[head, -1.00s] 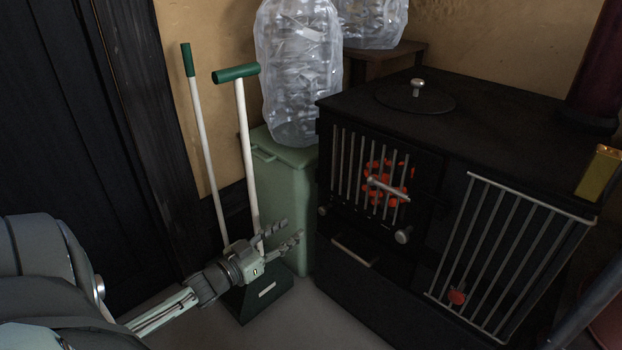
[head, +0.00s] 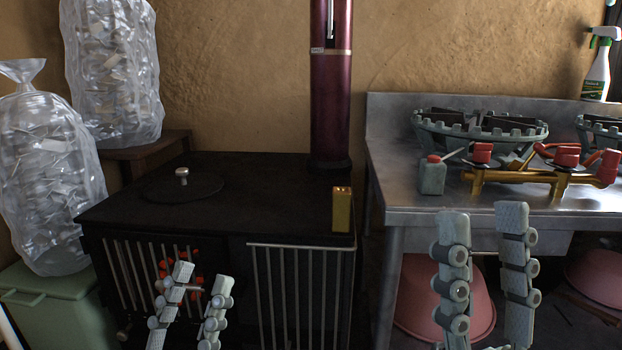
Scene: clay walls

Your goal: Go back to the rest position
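My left gripper (head: 203,288) is in the lower left of the head view, in front of the black stove (head: 130,215). Its two fingers stand upright and apart, with nothing between them. My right gripper (head: 484,225) is in the lower right, in front of the metal table (head: 410,212). Its two fingers also stand upright and apart, with nothing visible between them. The lower parts of both grippers are cut off by the bottom edge of the picture.
A green bin (head: 50,300) with a clear plastic bag (head: 45,170) stands left of the stove. A dark red flue (head: 331,90) rises behind it. The table holds a brass burner (head: 515,178) and a small bottle (head: 432,178). Pink basins (head: 410,300) sit below.

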